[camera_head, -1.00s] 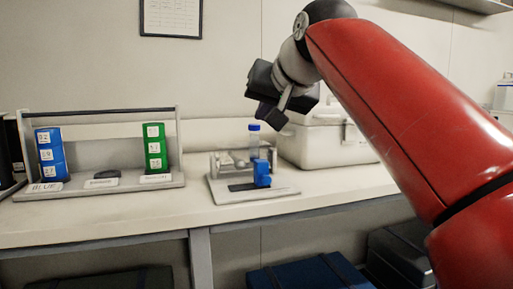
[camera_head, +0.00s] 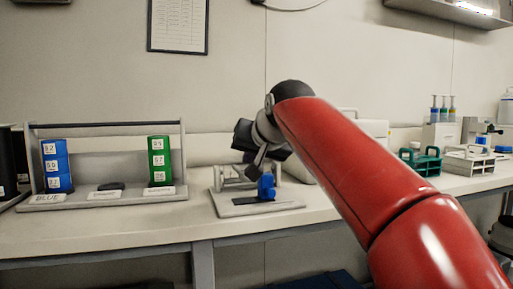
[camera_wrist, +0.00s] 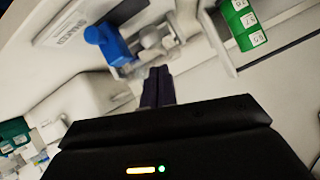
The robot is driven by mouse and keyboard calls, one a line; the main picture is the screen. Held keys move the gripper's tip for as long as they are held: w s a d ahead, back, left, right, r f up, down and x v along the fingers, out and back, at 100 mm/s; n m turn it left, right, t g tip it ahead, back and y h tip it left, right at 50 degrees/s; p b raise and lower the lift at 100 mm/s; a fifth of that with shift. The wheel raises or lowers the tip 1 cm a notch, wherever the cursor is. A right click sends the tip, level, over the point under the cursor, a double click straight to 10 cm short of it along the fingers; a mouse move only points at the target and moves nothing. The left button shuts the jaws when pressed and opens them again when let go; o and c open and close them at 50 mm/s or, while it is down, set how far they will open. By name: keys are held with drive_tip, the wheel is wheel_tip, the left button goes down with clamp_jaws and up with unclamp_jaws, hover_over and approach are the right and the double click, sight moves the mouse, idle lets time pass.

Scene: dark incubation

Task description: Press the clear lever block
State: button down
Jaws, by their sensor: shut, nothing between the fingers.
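A small device with a pale base plate (camera_head: 228,207) stands on the bench, with a blue block (camera_head: 266,186) at its right side. The blue block also shows in the wrist view (camera_wrist: 106,44), beside small pale, rounded parts (camera_wrist: 150,40) of the device. I cannot tell which part is the clear lever block. My gripper (camera_head: 254,174) is over the back of the device, pointing down and hiding part of it. In the wrist view my dark fingers (camera_wrist: 158,82) are together and empty, near the device. Contact with it cannot be told.
A rack (camera_head: 130,197) at left holds blue labelled blocks (camera_head: 56,166), green ones (camera_head: 160,161) and a dark disc (camera_head: 111,186). A white case (camera_head: 375,128) is behind my arm. Green tube racks (camera_head: 425,163) stand at right. Bench front is clear.

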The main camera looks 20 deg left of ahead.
drive_tip(key=shift+s+f, duration=0.2)
drive_tip(key=shift+f, duration=0.45)
drive_tip(key=shift+t+y, duration=0.7)
drive_tip(key=shift+t, duration=0.2)
drive_tip(key=f+b, duration=0.1)
drive_tip(key=b, duration=0.2)
drive_tip(key=f+b, duration=0.2)
drive_tip(key=b, duration=0.1)
drive_tip(key=s+f+b, duration=0.1)
drive_tip(key=b, duration=0.3)
drive_tip(key=shift+d+f, duration=0.25)
drive_tip(key=shift+f, duration=0.1)
drive_tip(key=shift+f+b, duration=0.35)
drive_tip(key=shift+f, duration=0.25)
